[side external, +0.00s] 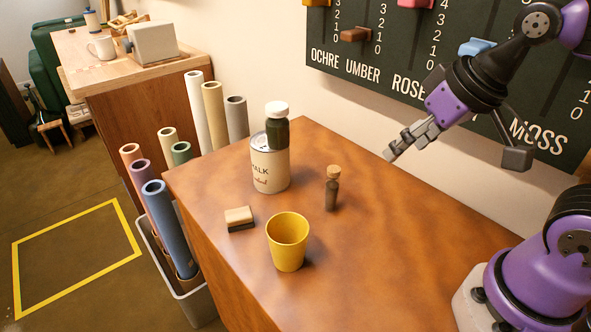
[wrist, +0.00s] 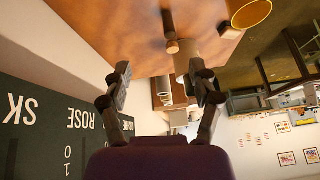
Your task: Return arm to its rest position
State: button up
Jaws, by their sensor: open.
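My gripper (side external: 400,146) is raised over the right part of the wooden table (side external: 400,235), in front of the dark board, clear of the things on the table. In the wrist view its two fingers (wrist: 164,90) stand apart with nothing between them. A yellow cup (side external: 288,245) stands near the front of the table. A small corked vial (side external: 332,190) stands upright behind it. A dark green jar with a white lid (side external: 277,128) appears to stand on top of the chalk can (side external: 270,170). A small block with a dark underside (side external: 239,218) lies near the left edge.
The dark board (side external: 400,60) with slider knobs and colour names is on the wall behind my arm. A bin (side external: 190,300) of rolled paper stands left of the table. A second wooden cabinet (side external: 120,100) holds a mug. The table's right part is bare.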

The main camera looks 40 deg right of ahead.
jog(key=shift+s+d+f+n, duration=0.3)
jog(key=shift+s+d+n, duration=0.05)
jog(key=shift+s+n, duration=0.35)
jog(key=shift+w, duration=0.1)
dwell(0.8)
